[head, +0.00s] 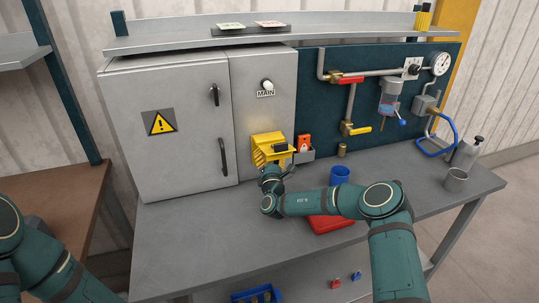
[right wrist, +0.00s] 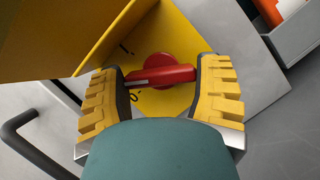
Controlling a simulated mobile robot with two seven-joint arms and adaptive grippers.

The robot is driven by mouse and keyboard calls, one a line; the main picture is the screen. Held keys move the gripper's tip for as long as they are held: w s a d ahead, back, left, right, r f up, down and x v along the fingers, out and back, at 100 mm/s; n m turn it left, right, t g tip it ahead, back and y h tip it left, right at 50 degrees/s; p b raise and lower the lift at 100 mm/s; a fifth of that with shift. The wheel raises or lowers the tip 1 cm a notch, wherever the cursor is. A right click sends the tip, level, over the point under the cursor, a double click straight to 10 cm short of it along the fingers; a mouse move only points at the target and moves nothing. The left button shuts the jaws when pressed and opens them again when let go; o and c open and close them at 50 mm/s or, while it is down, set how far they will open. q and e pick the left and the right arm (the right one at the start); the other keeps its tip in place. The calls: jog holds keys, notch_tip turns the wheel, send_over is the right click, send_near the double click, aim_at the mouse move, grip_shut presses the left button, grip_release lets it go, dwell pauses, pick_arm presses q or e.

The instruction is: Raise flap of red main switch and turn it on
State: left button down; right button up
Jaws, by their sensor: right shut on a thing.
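The yellow switch housing (head: 259,157) is on the front of the grey cabinet, below the MAIN label (head: 265,93). Its yellow flap (right wrist: 60,35) stands raised, crossing the upper left of the right wrist view. Beneath it, the red main switch handle (right wrist: 160,77) sits on a yellow plate with dark marks. My right gripper (right wrist: 163,78) is shut on the handle, one yellow-padded finger at each end. In the head view the right gripper (head: 279,158) is at the housing and hides the handle. My left gripper is out of view; only part of its arm shows.
An orange-red item (head: 304,143) sits in a grey holder (head: 304,156) right of the housing. A blue cup (head: 340,175) and red tray (head: 331,224) are on the bench near my right arm. Cabinet door handles (head: 224,157) are left of the housing.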

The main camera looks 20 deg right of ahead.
jog(key=o, duration=1.2)
jog(key=v, duration=0.7)
jog(key=shift+s, duration=0.25)
jog(key=shift+f, duration=0.1)
